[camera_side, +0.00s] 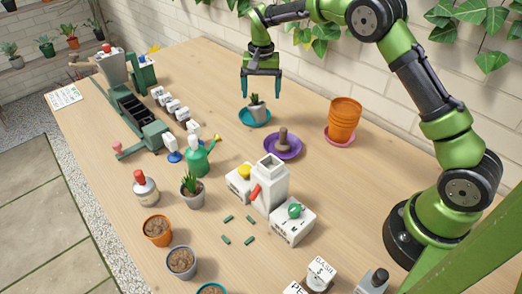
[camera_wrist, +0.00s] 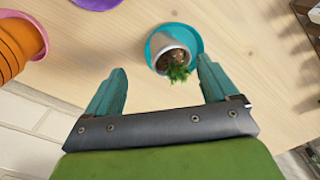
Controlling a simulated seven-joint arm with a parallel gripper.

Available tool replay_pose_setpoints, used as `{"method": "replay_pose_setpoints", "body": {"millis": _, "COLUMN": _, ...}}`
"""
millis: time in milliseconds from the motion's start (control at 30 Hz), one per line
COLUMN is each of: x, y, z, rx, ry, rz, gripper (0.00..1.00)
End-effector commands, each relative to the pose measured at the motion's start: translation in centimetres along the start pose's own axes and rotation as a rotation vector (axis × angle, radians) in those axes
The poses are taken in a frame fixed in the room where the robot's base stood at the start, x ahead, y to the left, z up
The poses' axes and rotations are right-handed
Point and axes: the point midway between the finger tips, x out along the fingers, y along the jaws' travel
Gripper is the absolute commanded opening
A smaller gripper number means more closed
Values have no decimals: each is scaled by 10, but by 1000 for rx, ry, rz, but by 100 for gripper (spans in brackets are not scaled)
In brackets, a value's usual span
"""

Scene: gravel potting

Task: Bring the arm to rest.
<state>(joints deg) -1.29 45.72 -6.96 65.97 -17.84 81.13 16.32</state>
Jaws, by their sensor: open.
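My gripper (camera_side: 262,92) hangs with its two teal fingers apart and nothing held between them. A small pale pot with a green plant (camera_side: 257,110) stands on a teal saucer (camera_side: 244,118) just below the fingertips in the side view. In the wrist view my gripper (camera_wrist: 161,70) shows its open fingers on either side of the view's middle, with the potted plant (camera_wrist: 170,47) and teal saucer (camera_wrist: 195,40) beyond the tips. The pot looks clear of both fingers. The exact height of the fingertips over the plant is hard to tell.
Stacked orange pots (camera_side: 344,118) stand on a pink saucer right of my gripper. A purple saucer (camera_side: 296,147) holding a brown object is in front. A white machine (camera_side: 270,185), a green watering can (camera_side: 198,160) and several pots crowd the table's middle. A brick wall runs behind.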

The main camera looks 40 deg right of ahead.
Motion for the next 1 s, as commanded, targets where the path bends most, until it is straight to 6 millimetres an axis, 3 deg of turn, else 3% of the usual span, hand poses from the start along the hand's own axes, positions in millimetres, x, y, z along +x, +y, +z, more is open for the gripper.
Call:
{"method": "replay_pose_setpoints", "body": {"millis": 100, "x": -26, "y": -1, "z": 0, "rx": 0, "ry": 2, "rz": -2, "gripper": 87}}
{"method": "replay_pose_setpoints", "body": {"millis": 300, "x": -53, "y": 0, "z": 0, "rx": -1, "ry": 1, "rz": 0, "gripper": 87}}
{"method": "replay_pose_setpoints", "body": {"millis": 433, "x": -58, "y": -1, "z": -3, "rx": -25, "ry": 17, "rz": -6, "gripper": 87}}
{"method": "replay_pose_setpoints", "body": {"millis": 567, "x": -43, "y": 7, "z": 7, "rx": -82, "ry": 1, "rz": -5, "gripper": 87}}
{"method": "replay_pose_setpoints", "body": {"millis": 767, "x": -73, "y": 34, "z": 49, "rx": -186, "ry": 33, "rz": -99, "gripper": 87}}
{"method": "replay_pose_setpoints", "body": {"millis": 1000, "x": -116, "y": 78, "z": 121, "rx": -296, "ry": 125, "rz": -237, "gripper": 87}}
